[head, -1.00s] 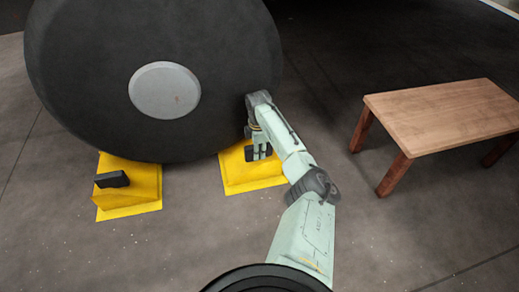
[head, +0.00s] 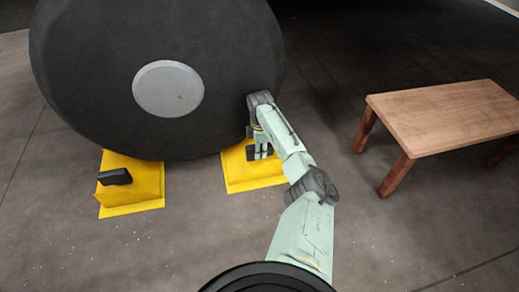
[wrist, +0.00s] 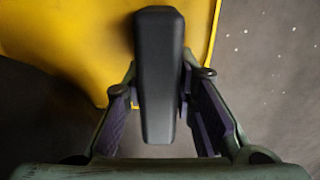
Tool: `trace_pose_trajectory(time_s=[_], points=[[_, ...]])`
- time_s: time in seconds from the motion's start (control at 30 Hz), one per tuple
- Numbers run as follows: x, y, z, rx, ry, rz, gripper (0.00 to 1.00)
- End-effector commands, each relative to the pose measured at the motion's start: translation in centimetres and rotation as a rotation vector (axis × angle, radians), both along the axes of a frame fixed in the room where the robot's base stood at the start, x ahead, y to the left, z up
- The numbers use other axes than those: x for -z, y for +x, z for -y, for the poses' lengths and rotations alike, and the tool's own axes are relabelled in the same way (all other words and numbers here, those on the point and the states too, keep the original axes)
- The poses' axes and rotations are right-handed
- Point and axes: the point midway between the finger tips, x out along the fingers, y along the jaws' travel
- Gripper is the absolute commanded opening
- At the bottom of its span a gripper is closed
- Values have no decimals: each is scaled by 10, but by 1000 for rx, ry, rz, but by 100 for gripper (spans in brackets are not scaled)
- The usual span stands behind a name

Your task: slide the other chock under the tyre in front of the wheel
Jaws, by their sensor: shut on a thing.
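The large dark tyre (head: 100,110) with a grey hub (head: 168,89) stands upright at the left. One yellow chock (head: 140,187) with a black handle (head: 115,177) sits on the floor at the tyre's lower left. The other yellow chock (head: 250,174) sits on the floor at the tyre's lower right, close against or just under its edge; the exact contact is hidden. My gripper (head: 262,155) is shut on this chock's black handle. In the wrist view the black handle (wrist: 158,75) stands between the fingers, with the yellow chock (wrist: 80,40) beneath.
A wooden bench (head: 450,115) with reddish legs stands to the right. The grey floor (head: 120,250) is clear in front of the chocks and between my arm and the bench.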

Motion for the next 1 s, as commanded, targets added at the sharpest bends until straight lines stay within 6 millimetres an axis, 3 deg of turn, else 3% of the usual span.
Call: trace_pose_trajectory(time_s=[0.23,0.27,0.6,1.0], points=[[3,1,0,0,0,4,0],[3,1,0,0,0,4,25],[3,0,0,0,-1,1,48],[-3,-1,0,0,0,0,48]])
